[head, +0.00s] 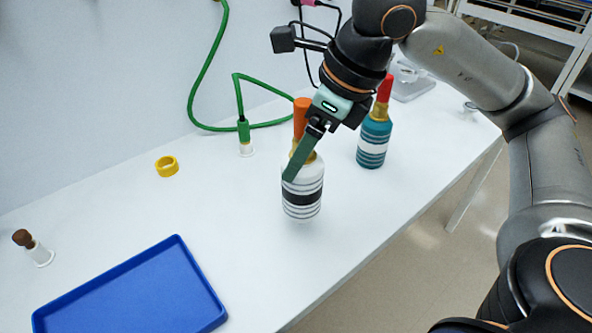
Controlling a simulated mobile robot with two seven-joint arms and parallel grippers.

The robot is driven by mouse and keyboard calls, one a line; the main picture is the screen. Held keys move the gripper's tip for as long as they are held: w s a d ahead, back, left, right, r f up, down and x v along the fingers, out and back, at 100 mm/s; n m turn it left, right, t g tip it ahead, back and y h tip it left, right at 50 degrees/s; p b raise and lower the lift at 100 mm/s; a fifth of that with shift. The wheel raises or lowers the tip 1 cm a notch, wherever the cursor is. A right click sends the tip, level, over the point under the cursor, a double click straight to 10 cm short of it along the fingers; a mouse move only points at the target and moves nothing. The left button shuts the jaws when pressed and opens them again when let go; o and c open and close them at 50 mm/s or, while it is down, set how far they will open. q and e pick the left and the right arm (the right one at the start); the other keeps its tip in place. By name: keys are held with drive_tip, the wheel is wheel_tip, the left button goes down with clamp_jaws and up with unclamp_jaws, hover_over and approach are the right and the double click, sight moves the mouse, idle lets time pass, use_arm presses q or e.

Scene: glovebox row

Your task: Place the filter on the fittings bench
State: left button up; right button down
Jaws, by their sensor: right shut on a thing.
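A white cylinder with dark and grey bands (302,197), a gold neck and an orange top stands upright over the white bench (240,210); I take it to be the filter. My right gripper (303,155) reaches down from the upper right and is shut on its neck. A green finger lies across the front and hides part of the neck. I cannot tell whether its base touches the bench. My left gripper is not in view.
A teal banded bottle with red top (374,145) stands close right. A blue tray (130,295) lies front left. A yellow ring (167,166), a green hose fitting (244,135) and a brown-topped fitting (33,248) are also there. The bench's right-hand edge is near.

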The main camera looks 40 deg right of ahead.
sight(302, 197)
drive_tip(key=shift+w+a+f, duration=0.15)
drive_tip(key=shift+w+f, duration=0.05)
drive_tip(key=shift+f, duration=0.05)
drive_tip(key=x, duration=0.3)
drive_tip(key=shift+s+f, duration=0.2)
drive_tip(key=shift+f, duration=0.05)
drive_tip(key=shift+f+b, duration=0.25)
drive_tip(key=shift+b, duration=0.05)
drive_tip(key=shift+f, duration=0.15)
unclamp_jaws()
